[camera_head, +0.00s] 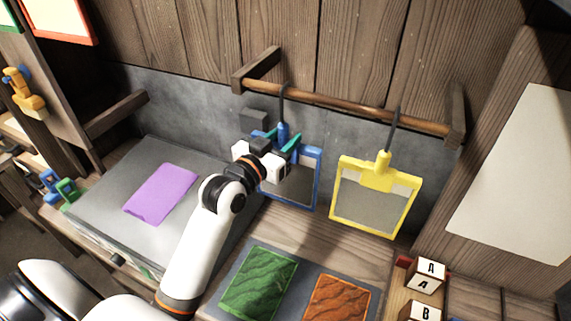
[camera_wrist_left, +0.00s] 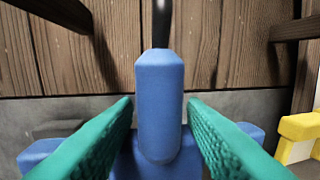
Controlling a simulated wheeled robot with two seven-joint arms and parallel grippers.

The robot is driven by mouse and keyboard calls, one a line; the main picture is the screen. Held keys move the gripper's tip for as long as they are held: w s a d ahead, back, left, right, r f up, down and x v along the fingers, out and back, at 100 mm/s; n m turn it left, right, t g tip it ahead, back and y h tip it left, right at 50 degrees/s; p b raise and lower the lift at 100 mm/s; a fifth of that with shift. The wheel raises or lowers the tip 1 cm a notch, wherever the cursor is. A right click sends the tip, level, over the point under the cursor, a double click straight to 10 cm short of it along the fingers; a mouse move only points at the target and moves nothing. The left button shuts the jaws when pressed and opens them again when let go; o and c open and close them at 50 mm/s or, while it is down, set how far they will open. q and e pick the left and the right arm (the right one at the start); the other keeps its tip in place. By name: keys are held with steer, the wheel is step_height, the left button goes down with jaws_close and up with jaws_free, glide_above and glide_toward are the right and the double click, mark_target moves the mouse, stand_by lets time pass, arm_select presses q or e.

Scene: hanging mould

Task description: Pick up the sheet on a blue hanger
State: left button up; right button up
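The blue hanger (camera_head: 317,178) is a frame around a grey panel, hanging by a dark loop from a wooden rail (camera_head: 345,107). My left arm covers its left part in the head view. My left gripper (camera_head: 279,141) is at its top, with teal fingers on both sides of the upright blue handle (camera_wrist_left: 159,105). In the left wrist view the handle stands between the fingers (camera_wrist_left: 160,110), with narrow gaps at both sides, so the gripper looks open. My right gripper is not in view.
A yellow hanger (camera_head: 377,178) hangs to the right on the same rail. A purple sheet (camera_head: 161,193) lies on a grey slab at left. Green (camera_head: 259,283) and orange (camera_head: 338,302) sheets lie on a dark mat below. Lettered blocks (camera_head: 426,274) stand at lower right.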

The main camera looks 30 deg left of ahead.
arm_select(q)
jaws_close()
steer(key=shift+r, duration=0.1)
